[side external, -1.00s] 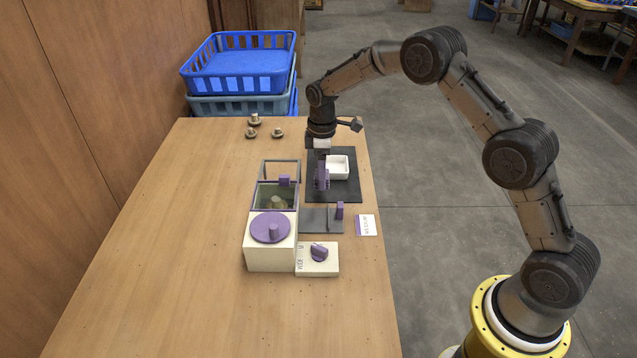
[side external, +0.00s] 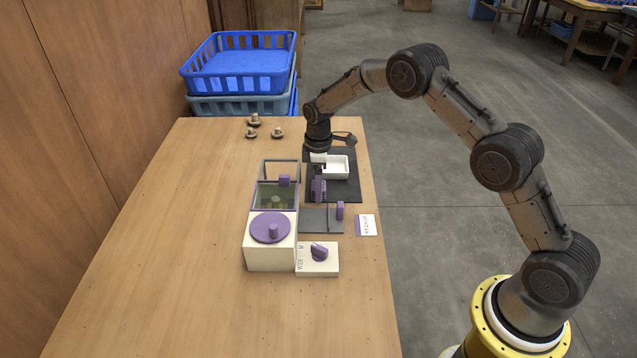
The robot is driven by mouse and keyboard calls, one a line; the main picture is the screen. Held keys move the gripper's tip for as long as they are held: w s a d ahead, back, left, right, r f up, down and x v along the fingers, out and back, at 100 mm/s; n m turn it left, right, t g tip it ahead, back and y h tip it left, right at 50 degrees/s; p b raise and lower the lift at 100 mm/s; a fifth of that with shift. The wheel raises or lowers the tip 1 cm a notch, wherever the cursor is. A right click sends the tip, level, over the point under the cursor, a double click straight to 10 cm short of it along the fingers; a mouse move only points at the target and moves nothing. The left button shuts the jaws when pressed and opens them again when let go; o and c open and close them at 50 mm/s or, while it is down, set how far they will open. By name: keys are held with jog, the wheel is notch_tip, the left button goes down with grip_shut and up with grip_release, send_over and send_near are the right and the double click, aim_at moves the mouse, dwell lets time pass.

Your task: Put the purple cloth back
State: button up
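My gripper (side external: 319,176) is above the near left part of the dark mat, pointing down. A small purple piece (side external: 319,190), which looks like the purple cloth, hangs upright at its fingertips and seems gripped. The fingers are small and partly hidden by it. I cannot tell whether its lower edge touches the mat. A grey two-part pad (side external: 314,218) lies just nearer the camera, with an upright purple block (side external: 340,210) on its right part.
A white tray (side external: 346,173) sits on the dark mat (side external: 345,196). Left are an open-framed glass-like bin (side external: 265,197), a cream box with purple lid (side external: 258,256) and a purple-knobbed box (side external: 318,270). A label card (side external: 366,225) lies right.

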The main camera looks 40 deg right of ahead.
jog(key=shift+o, duration=0.9)
notch_tip(320, 180, up, 13)
jog(key=shift+f, duration=0.15)
jog(key=s+a+r+m+t, duration=0.3)
jog(key=s+r+m, duration=0.1)
jog(key=s+r, duration=1.25)
jog(key=s+f+m+t, duration=0.1)
jog(key=s+m, duration=0.1)
jog(key=s, duration=0.9)
jog(key=s+a+f+m+t, duration=0.1)
jog(key=s+m, duration=0.2)
jog(key=s, duration=0.8)
jog(key=shift+f+t, duration=0.15)
jog(key=shift+t, duration=0.15)
